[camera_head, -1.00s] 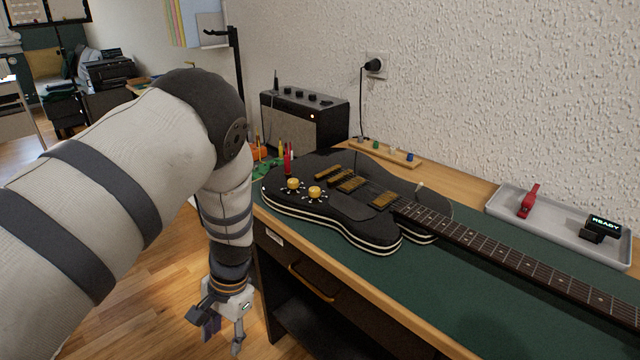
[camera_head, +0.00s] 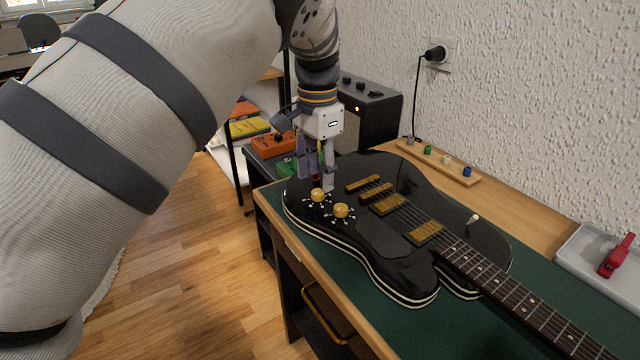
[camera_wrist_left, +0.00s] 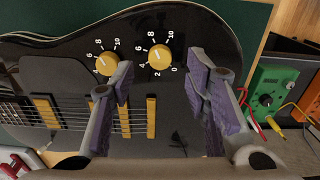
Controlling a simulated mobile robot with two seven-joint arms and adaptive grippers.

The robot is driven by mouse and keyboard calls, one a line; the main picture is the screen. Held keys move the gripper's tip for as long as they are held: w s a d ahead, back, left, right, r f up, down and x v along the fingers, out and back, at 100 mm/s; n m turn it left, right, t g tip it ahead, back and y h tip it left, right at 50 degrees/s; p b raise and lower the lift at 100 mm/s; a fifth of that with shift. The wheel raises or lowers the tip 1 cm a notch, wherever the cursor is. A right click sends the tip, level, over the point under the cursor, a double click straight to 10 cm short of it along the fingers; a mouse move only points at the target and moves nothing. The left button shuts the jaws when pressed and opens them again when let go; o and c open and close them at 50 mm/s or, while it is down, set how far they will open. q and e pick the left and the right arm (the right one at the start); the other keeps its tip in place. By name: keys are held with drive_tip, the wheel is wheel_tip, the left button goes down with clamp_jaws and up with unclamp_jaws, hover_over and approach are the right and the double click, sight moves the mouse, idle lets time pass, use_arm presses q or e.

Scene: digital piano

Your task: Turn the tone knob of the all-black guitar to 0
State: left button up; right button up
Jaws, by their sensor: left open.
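The black guitar (camera_head: 405,178) lies face up on the green mat. It has two gold knobs, one (camera_head: 318,195) nearer the body's end and one (camera_head: 341,210) nearer the front, each ringed by white marks. In the left wrist view they are the right knob (camera_wrist_left: 159,58) and the left knob (camera_wrist_left: 106,64), with numbers around them. I see no label telling which is tone, and their exact settings are unclear. My left gripper (camera_head: 317,178) points down, open and empty, just above and behind the first knob. My right gripper is not in view.
An orange pedal (camera_head: 273,145) and a green pedal (camera_wrist_left: 270,90) stand beyond the guitar's end. An amplifier (camera_head: 378,115) stands behind, by the wall. A wooden strip with coloured pegs (camera_head: 440,163) and a grey tray (camera_head: 585,255) lie along the back.

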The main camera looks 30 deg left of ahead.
sight(318, 192)
use_arm(q)
wheel_tip(318, 192, down, 4)
drive_tip(key=shift+r, duration=0.25)
clamp_jaws()
drive_tip(key=shift+n, duration=0.3)
